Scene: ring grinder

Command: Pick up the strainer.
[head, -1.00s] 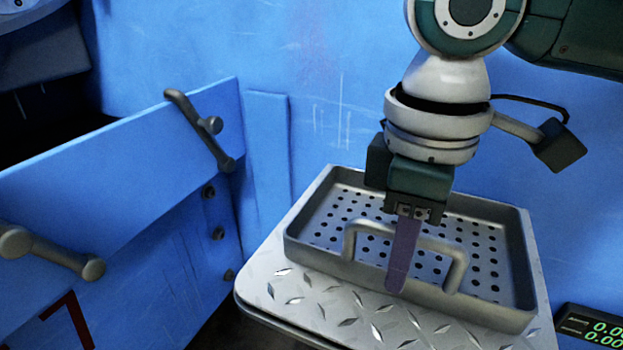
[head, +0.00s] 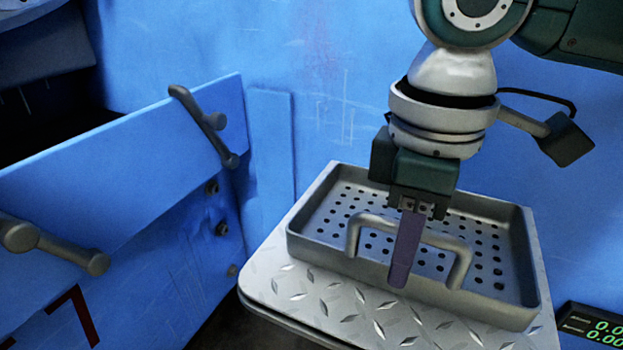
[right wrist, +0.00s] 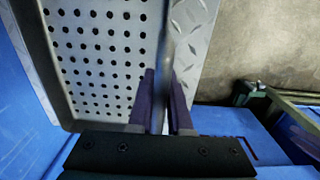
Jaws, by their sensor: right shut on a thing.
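The strainer (head: 330,262) is a grey rectangular metal tray with a perforated floor and a bar handle on its near side. It rests on, or very close above, a diamond-plate platform (head: 340,310); I cannot tell if there is a gap. My right gripper (head: 403,270) points down at the handle with its purple fingers on either side of the bar, shut on it. In the right wrist view the fingers (right wrist: 160,105) straddle the handle bar, with the strainer's holed floor (right wrist: 95,60) to the left. My left gripper is not in view.
A blue wall stands behind the platform. A blue panel (head: 120,150) with grey handles (head: 200,125) stands to the left, with a dark opening behind it. A display with green digits (head: 597,328) sits at the lower right. Open floor shows in the right wrist view (right wrist: 245,50).

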